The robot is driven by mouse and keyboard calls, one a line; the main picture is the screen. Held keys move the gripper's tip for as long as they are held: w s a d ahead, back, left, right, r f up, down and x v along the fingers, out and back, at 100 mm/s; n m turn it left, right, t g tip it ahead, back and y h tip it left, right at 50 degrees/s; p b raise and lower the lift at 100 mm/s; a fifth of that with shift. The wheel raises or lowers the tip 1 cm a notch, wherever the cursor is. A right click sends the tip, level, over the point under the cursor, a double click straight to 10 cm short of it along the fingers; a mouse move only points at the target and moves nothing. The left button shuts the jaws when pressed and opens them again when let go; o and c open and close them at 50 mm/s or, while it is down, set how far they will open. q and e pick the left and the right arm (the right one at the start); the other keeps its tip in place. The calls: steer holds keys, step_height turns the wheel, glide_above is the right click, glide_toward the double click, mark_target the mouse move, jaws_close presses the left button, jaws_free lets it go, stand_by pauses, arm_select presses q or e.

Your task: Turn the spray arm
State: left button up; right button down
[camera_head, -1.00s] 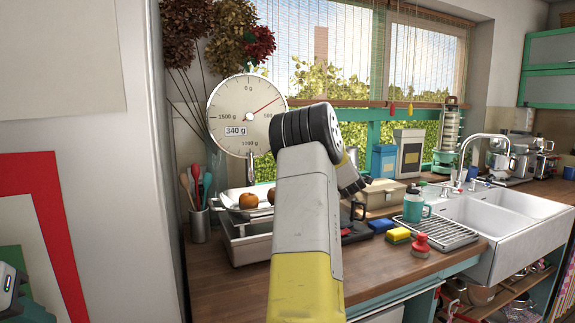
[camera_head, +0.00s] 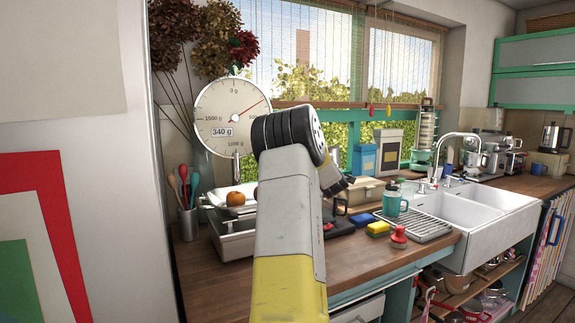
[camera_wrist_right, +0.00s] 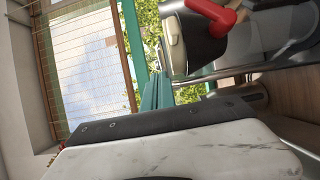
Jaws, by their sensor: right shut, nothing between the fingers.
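No part that I can clearly tell as a spray arm shows. A chrome tap (camera_head: 456,150) with a curved neck stands at the white sink (camera_head: 480,215) on the right. My right arm rises through the middle of the head view, and the small dark end of its hand (camera_head: 338,187) points right over the counter, well left of the tap. The right gripper is shut and empty; its fingertips are hard to make out. In the right wrist view, a pale and dark body fills the lower part and hides what is beneath. My left gripper is out of view.
A dial scale (camera_head: 233,117) with a tray of fruit stands behind my arm. The front counter (camera_head: 365,262) is clear.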

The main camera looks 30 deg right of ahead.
steer(key=s+d, duration=0.3)
steer(key=s, duration=0.5)
steer(key=s+a+m+g+y, duration=0.25)
steer(key=a+m, duration=0.25)
steer(key=a, duration=1.1)
steer(key=s+a+m+g+y, duration=0.25)
steer(key=a+m+y, duration=0.2)
steer(key=a, duration=1.15)
steer(key=s+a+f+g+y, duration=0.2)
steer(key=s+a+f, duration=0.1)
steer(key=s+a, duration=0.7)
steer(key=s+a+f+m+g+y, duration=0.1)
steer(key=s+a+f+y, duration=0.2)
steer(key=s+a, duration=0.8)
steer(key=a, duration=0.3)
steer(key=shift+s+a+f+g, duration=0.2)
steer(key=shift+a+f+g, duration=0.15)
steer(key=shift+g, duration=0.05)
